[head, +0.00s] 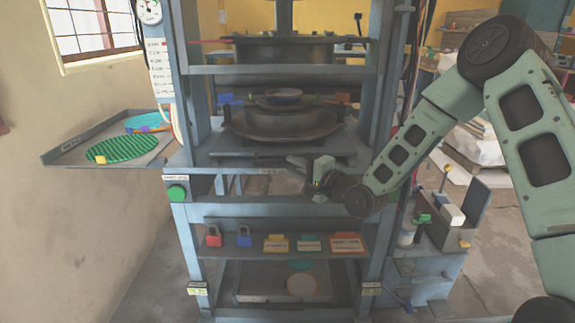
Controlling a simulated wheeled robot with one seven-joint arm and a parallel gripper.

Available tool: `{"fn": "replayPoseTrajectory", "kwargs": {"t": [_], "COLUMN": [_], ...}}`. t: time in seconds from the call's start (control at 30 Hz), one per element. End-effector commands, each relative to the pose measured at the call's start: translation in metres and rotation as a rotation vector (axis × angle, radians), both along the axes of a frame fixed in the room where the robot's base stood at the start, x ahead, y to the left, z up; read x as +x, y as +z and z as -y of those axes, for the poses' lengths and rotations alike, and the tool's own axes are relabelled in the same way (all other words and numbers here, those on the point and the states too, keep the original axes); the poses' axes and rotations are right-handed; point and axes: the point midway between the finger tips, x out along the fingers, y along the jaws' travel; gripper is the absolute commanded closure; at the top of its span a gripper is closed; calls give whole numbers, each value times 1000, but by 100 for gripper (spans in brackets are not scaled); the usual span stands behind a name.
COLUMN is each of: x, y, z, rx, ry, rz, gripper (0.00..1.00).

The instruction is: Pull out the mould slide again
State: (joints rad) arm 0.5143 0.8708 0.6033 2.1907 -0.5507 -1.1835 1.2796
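The press frame (182,100) stands in the middle of the head view. A round dark mould (250,130) sits inside it, with a smaller round piece (283,95) on top. Under the mould is a flat grey slide plate (232,153), lying within the frame behind the front crossbar. My gripper (300,168) is at the front of this plate, right of its middle, close to the crossbar. It reaches in from the right. Its fingertips are small and dark against the frame, so I cannot tell whether they are open or touching the slide or a handle.
A side tray (75,156) at left holds a green ribbed disc (122,150) and a blue disc (150,121). A green button (177,193) is on the left post. A lower shelf (220,252) holds padlocks and coloured tags.

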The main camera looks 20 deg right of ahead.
Motion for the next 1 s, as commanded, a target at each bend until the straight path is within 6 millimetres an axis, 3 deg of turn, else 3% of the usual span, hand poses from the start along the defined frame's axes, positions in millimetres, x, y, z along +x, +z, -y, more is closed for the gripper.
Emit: {"fn": "replayPoseTrajectory", "kwargs": {"t": [0.23,0.57,0.6,0.67,0.7,1.0], "x": [24,28,28,28,28,29], "y": [0,0,0,0,0,0], "z": [-12,-14,-14,-14,-14,-15], "rx": [1,0,0,0,0,0], "ry": [0,0,0,0,0,0], "rz": [0,-1,-1,-1,-1,-1], "gripper": [78,78,81,98,100,100]}}
